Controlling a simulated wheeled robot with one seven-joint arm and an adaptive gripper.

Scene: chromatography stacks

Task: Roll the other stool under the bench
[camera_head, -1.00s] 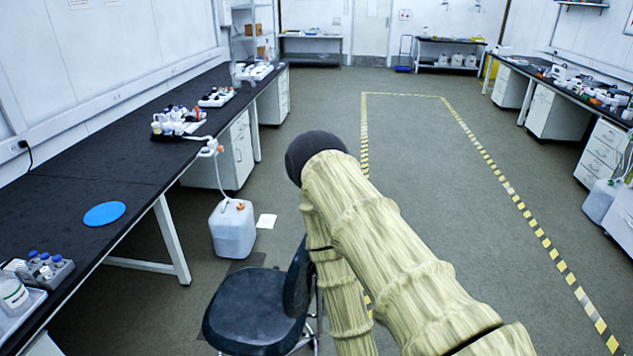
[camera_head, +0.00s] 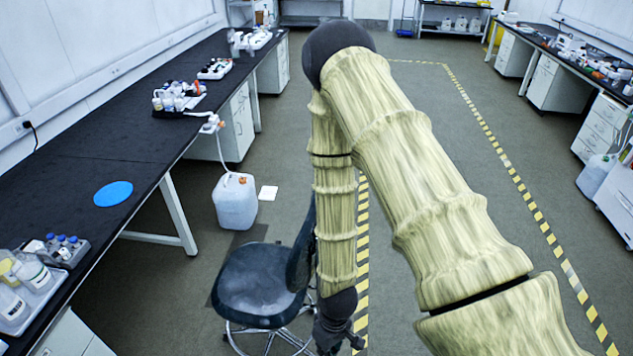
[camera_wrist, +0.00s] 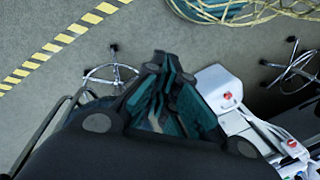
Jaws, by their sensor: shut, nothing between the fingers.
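A stool with a dark seat (camera_head: 253,283) and upright backrest (camera_head: 302,247) stands on a chrome castored base in the head view, beside the open gap under the black-topped bench (camera_head: 110,160). My gripper (camera_head: 340,340) hangs low, just right of the stool's backrest and base. I cannot tell whether it touches the stool. In the wrist view my gripper (camera_wrist: 158,100) is shut and empty. Chrome castored legs (camera_wrist: 113,72) show on its left there, and more castored legs (camera_wrist: 292,70) on its right. Only one stool shows in the head view.
A slanted bench leg (camera_head: 175,213) and a white jug (camera_head: 235,201) with tubing stand behind the stool. White cabinets (camera_head: 75,337) fill the near bench underside. Yellow-black floor tape (camera_head: 362,240) runs to the right. Open floor lies beyond the tape.

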